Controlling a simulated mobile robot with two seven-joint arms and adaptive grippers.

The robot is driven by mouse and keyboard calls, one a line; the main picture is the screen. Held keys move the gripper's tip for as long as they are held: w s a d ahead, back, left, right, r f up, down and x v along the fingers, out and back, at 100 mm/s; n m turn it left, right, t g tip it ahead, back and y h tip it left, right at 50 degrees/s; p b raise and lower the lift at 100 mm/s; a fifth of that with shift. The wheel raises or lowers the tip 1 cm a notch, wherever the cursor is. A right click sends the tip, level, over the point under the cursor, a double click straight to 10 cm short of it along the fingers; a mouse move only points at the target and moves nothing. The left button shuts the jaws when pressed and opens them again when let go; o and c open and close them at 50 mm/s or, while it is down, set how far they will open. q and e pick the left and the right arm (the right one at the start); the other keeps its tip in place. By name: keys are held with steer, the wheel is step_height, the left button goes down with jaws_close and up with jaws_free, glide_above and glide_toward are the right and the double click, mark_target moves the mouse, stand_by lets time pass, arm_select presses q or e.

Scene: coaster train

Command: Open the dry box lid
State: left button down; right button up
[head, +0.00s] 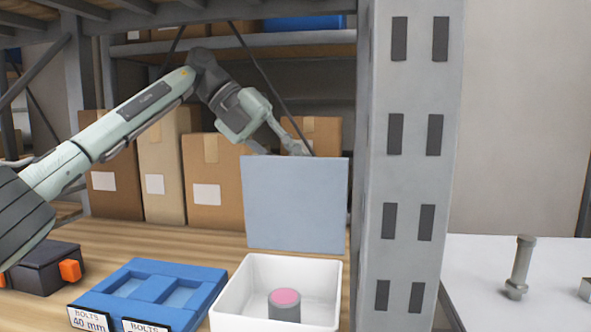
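The dry box appears to be the white open-topped box (253,285) at the bottom centre. Its flat blue-grey lid (295,205) stands about upright at the back of the box, so the inside shows. A grey cylinder with a pink top (285,303) stands in the box. My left arm reaches in from the left, and my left gripper (299,148) is at the lid's top edge, on its far side. The lid hides part of the fingers, so I cannot tell whether they touch it or are open. My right gripper is out of view.
A blue tray (205,300) with bolt labels lies left of the box. A dark case with orange latches (45,268) sits further left. Cardboard boxes (208,180) stand behind. A grey slotted post (410,170) rises close on the right. Beyond it, a bolt (520,268) stands on a white surface.

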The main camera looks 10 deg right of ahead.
arm_select(q)
steer(key=shift+w+r, duration=0.1)
steer(key=shift+w, duration=0.1)
stand_by(0.3)
steer(key=c, duration=1.4)
jaws_free()
steer(key=shift+a+r, duration=0.1)
steer(key=shift+a, duration=0.05)
steer(key=v, duration=0.7)
